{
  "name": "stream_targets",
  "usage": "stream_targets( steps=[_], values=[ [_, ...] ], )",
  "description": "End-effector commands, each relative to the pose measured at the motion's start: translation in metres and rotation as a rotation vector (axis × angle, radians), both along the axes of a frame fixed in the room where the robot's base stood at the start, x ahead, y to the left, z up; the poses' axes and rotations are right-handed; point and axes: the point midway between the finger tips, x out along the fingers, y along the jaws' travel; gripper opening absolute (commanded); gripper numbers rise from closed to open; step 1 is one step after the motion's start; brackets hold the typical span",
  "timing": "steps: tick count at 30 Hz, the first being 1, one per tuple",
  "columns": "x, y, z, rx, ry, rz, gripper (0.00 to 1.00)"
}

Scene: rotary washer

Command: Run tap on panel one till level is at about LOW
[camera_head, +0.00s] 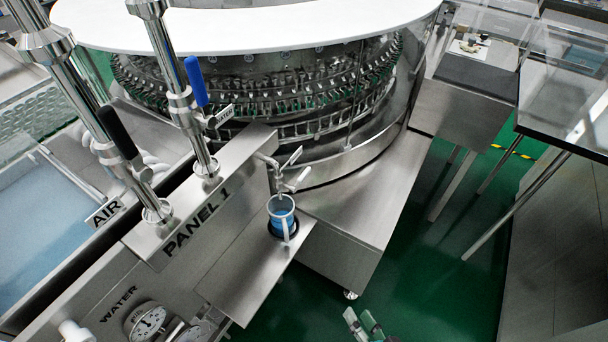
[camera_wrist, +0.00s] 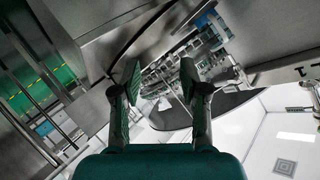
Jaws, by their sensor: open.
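Panel one (camera_head: 195,222) is a steel panel marked "PANEL 1" in the head view. A small tap (camera_head: 292,178) with lever handles sticks out from its right end. A blue cup or jug (camera_head: 281,216) with a pale handle stands upright below the tap on a steel shelf (camera_head: 243,285). The level inside it and any LOW mark are too small to read. My gripper (camera_head: 362,322) is at the bottom edge of the head view, apart from the tap and cup. In the wrist view my gripper (camera_wrist: 160,80) has its fingers spread with nothing between them.
The round washer (camera_head: 265,95) with its white top fills the back. Pipes with a blue lever (camera_head: 196,82) and a black lever (camera_head: 117,131) rise at left. Gauges (camera_head: 147,322) sit at lower left. Green floor (camera_head: 420,270) is clear at right; a steel table (camera_head: 463,95) stands behind.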

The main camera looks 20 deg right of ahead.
Motion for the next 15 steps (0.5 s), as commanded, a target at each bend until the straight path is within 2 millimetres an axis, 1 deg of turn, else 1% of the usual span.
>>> stream_targets(
  steps=[1,4,8,9,11,12,14,15],
  values=[
    [0.019,-0.003,-0.003,0.064,-0.007,-0.014,0.44],
    [0.049,-0.004,-0.006,0.196,-0.01,-0.02,0.44],
    [0.09,-0.006,-0.002,0.36,-0.024,-0.007,0.44],
    [0.103,-0.007,0.002,0.409,-0.029,0.002,0.44],
    [0.121,-0.009,0.008,0.479,-0.037,0.02,0.44],
    [0.133,-0.012,0.014,0.524,-0.044,0.034,0.44],
    [0.149,-0.015,0.023,0.588,-0.054,0.061,0.44],
    [0.16,-0.017,0.031,0.63,-0.062,0.081,0.44]
  ],
)
